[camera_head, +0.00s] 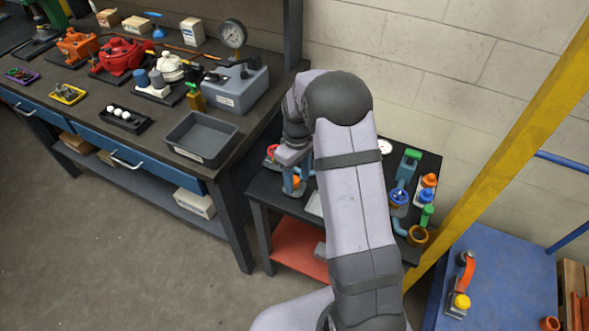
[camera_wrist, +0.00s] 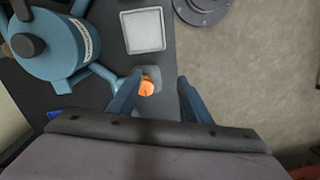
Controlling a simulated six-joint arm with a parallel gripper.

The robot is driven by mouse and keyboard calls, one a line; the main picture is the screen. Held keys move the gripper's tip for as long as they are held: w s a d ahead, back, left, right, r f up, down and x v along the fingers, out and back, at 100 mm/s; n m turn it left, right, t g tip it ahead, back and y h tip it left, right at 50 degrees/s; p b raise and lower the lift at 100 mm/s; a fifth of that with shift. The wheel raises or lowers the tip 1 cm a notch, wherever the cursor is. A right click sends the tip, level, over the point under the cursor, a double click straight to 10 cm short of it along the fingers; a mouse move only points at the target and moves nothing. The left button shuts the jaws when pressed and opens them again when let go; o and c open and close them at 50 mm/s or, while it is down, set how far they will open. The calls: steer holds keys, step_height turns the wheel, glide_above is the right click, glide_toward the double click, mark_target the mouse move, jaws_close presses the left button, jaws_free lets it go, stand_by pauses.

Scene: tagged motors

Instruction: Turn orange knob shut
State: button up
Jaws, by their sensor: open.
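The orange knob (camera_wrist: 147,88) shows in the wrist view, between my fingers and close to the left one. It sits on a small grey base, and part of it is hidden by that finger. In the head view the orange knob (camera_head: 296,182) is a small spot under the end of my arm, on the black table. My gripper (camera_wrist: 157,90) is open, with its two blue fingers apart on either side of the knob. Whether the left finger touches it I cannot tell. In the head view my gripper (camera_head: 292,186) points down over the left part of the table.
A blue vessel with pipes (camera_wrist: 50,42) stands left of the knob in the wrist view. A white square tray (camera_wrist: 143,30) lies beyond it. Blue and green fittings (camera_head: 399,197) stand on the table (camera_head: 262,188), right of my arm. A workbench (camera_head: 85,118) is at left.

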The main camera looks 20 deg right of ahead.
mark_target(295, 179)
steer(key=w+r+n, duration=0.2)
steer(key=w+n, duration=0.1)
steer(key=w+r+n+t, duration=0.1)
steer(key=shift+w+d+r+n, duration=0.2)
steer(key=shift+d+n, duration=0.05)
steer(key=shift+n, duration=0.05)
steer(key=shift+r+n, duration=0.15)
steer(key=shift+n, duration=0.95)
steer(key=n, duration=0.5)
steer(key=shift+s, duration=0.35)
steer(key=shift+f+p, duration=1.4)
steer(key=shift+f, duration=2.3)
steer(key=c, duration=1.1)
